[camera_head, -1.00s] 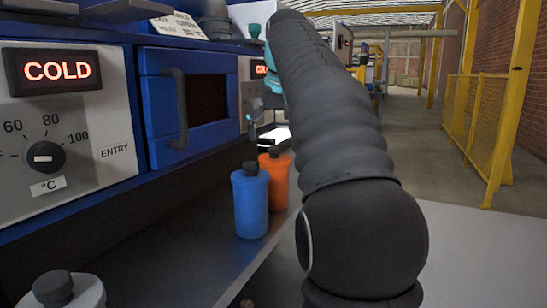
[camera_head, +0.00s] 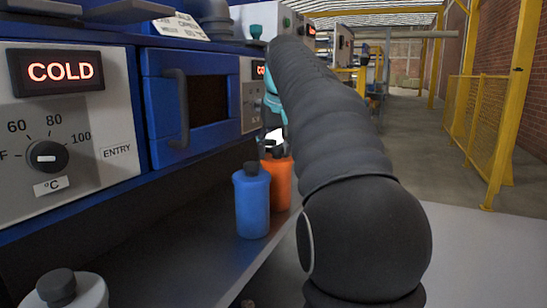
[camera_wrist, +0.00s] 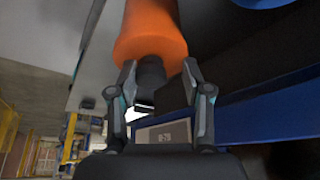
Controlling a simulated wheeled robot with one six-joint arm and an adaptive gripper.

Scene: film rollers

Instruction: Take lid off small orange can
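The small orange can (camera_head: 280,182) stands upright on the grey shelf, partly behind a blue can (camera_head: 251,203). In the wrist view the orange can (camera_wrist: 150,35) appears upside down, with its black lid (camera_wrist: 151,72) pointing toward my gripper (camera_wrist: 159,72). The two fingers are apart, one on each side of the lid. A gap shows on the right side; I cannot tell whether the left finger touches the lid. In the head view my gripper (camera_head: 272,148) is at the top of the orange can, partly hidden by my arm.
The blue can with a black lid stands close at the left of the orange can. A white can (camera_head: 68,292) stands at the near left. The blue machine (camera_head: 190,100) with a handled door rises behind the shelf (camera_head: 150,255). Open floor lies at the right.

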